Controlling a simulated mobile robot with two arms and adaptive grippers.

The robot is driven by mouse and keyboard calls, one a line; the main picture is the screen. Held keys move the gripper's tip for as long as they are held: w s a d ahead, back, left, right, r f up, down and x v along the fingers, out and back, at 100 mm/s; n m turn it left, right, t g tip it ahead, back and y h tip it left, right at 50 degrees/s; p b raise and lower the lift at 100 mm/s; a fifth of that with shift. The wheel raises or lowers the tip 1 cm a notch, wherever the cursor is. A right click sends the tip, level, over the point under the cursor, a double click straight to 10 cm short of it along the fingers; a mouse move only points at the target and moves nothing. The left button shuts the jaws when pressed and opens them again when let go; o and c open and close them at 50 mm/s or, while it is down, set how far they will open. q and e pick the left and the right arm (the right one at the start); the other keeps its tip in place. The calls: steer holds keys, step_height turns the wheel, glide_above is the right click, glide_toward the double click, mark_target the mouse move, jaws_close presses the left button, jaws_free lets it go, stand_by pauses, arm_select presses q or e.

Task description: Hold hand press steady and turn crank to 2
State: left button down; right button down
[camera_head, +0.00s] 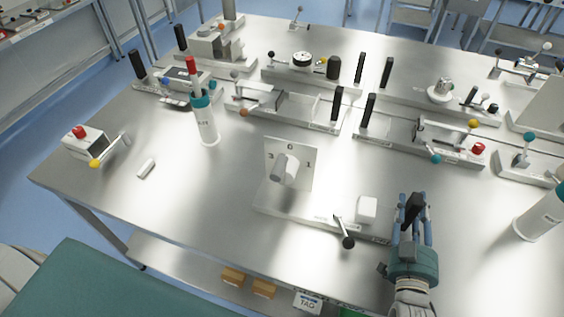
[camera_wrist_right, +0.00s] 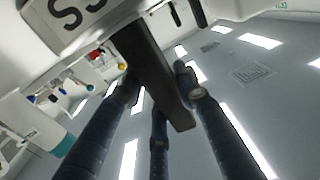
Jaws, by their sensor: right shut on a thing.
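The hand press is a pale base (camera_head: 285,203) near the front middle of the table. It has an upright plate (camera_head: 303,150) with the digits 3, 0 and 1 showing; a grey and white cylindrical part (camera_head: 284,168) stands before the plate and covers its lower middle. A lever with a black knob (camera_head: 346,242) sticks out at the base's front. My right gripper (camera_head: 411,215) is shut on the black upright handle (camera_head: 414,206) at the base's right end. The handle (camera_wrist_right: 150,70) also shows between its fingers in the right wrist view. My left gripper is not in view.
A white block (camera_head: 366,209) is on the base beside the handle. A white bottle with a red tip (camera_head: 205,120) stands behind left, another bottle (camera_head: 541,215) at right. A small red-knobbed box (camera_head: 84,143) is far left. Several fixtures fill the back; the left front is mostly clear.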

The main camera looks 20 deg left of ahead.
steer(key=shift+s+f, duration=0.1)
steer(key=shift+f, duration=0.2)
stand_by(0.4)
